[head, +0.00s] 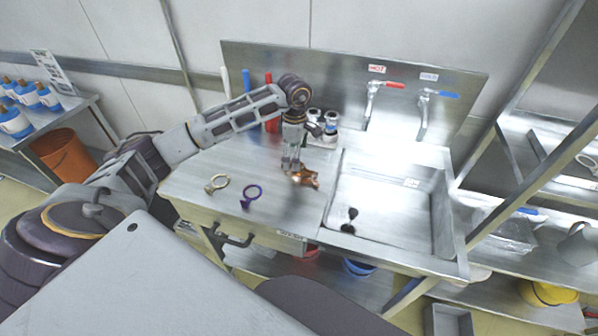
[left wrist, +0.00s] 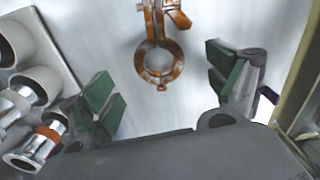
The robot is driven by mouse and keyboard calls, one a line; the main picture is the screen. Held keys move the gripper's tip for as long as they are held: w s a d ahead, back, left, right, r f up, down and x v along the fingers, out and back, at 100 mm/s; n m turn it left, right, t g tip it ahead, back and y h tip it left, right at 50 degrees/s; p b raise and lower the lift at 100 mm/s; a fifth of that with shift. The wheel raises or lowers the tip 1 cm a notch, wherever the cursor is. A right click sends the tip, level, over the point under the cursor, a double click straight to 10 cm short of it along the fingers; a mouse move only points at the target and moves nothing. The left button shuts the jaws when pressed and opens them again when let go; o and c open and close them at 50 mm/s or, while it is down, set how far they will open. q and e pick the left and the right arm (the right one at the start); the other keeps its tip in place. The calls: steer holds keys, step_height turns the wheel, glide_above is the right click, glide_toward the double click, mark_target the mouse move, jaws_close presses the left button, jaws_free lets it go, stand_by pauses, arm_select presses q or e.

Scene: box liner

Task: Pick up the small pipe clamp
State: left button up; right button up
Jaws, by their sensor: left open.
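An orange-brown metal clamp with a ring (head: 307,179) lies on the steel counter just left of the sink. It also shows in the left wrist view (left wrist: 158,64), its ring nearest the gripper. My left gripper (head: 292,166) is above and beside this clamp. In the left wrist view its two green-padded fingers (left wrist: 166,88) are spread, with the clamp's ring between and slightly beyond them, apart from both. Two more ring-shaped clamps lie to the left on the counter, one pale yellow (head: 217,183) and one purple (head: 251,195). My right gripper is not visible.
A sink basin (head: 385,208) is right of the clamp, with a dark object (head: 349,220) in it. Metal-capped containers (head: 329,125) stand close behind the left gripper. The steel counter (head: 190,175) has bare room at its left.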

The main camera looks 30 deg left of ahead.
mark_target(303, 173)
arm_select(q)
steer(key=shift+f, duration=0.4)
steer(key=shift+w+f+p, duration=0.1)
steer(key=shift+f+p, duration=0.3)
steer(key=shift+f, duration=1.8)
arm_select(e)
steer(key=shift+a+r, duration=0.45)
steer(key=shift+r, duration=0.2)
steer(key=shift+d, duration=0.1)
arm_select(q)
steer(key=shift+c, duration=0.5)
steer(key=c, duration=1.2)
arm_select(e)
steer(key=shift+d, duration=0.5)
